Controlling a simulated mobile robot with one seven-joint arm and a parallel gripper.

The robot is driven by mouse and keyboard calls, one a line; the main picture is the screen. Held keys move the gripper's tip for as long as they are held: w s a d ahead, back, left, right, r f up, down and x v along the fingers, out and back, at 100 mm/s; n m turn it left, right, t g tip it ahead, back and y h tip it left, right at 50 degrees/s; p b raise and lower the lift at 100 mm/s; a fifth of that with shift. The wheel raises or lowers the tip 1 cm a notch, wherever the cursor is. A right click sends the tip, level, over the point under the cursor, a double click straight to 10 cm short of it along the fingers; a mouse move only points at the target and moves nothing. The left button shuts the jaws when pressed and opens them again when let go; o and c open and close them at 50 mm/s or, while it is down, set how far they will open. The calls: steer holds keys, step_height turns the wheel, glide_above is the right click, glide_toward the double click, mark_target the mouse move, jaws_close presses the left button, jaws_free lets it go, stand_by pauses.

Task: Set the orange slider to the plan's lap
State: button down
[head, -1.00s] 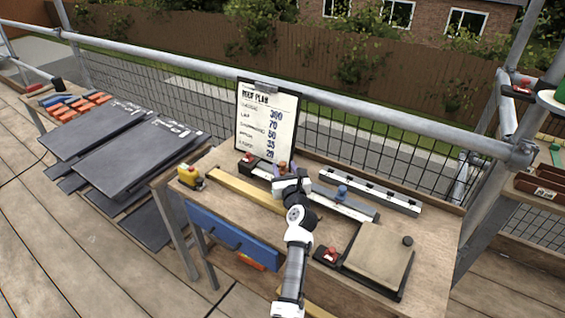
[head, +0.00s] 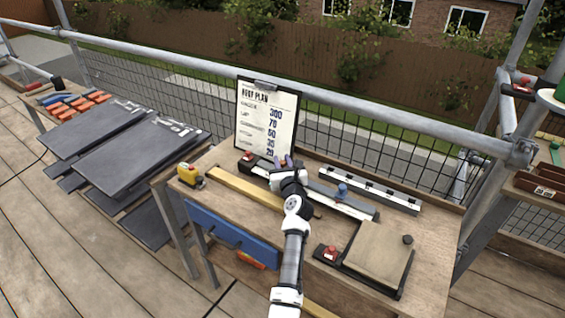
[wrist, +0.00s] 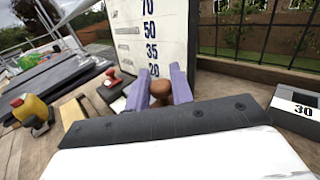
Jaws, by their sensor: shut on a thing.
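The orange-brown knob of the slider (wrist: 160,87) is between the two purple fingers of my gripper (wrist: 160,78) in the wrist view. My gripper (head: 288,163) is shut on it, at the left part of the slider rail (head: 347,206), just in front of the plan board. The hand hides most of the knob and nearby rail in the head view. The roof plan (head: 267,120) stands upright behind, listing 300, 70, 50, 35 and 20; its row labels are too small to read surely. A blue knob (head: 342,190) sits farther right on the rail.
A white marked bar (head: 370,190) lies behind the rail. A red knob (head: 248,156) is at the rail's left end. A yellow device (head: 189,174) and a wooden strip (head: 240,186) lie left. A tan board (head: 378,250) is at the front right. Slates (head: 140,155) lie left.

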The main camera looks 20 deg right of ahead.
steer(key=shift+w, duration=0.1)
steer(key=shift+w+a+r+p, duration=0.15)
steer(key=shift+w+a+p, duration=0.35)
steer(key=shift+w+a, duration=0.15)
steer(key=shift+w, duration=0.1)
steer(key=c, duration=1.3)
jaws_free()
steer(key=shift+o, duration=0.2)
steer(key=s, duration=0.4)
steer(key=s+a, duration=0.1)
steer(key=s, duration=0.4)
steer(key=s+b, duration=0.1)
steer(key=s, duration=0.3)
steer(key=shift+s+a, duration=0.35)
steer(key=shift+s, duration=0.05)
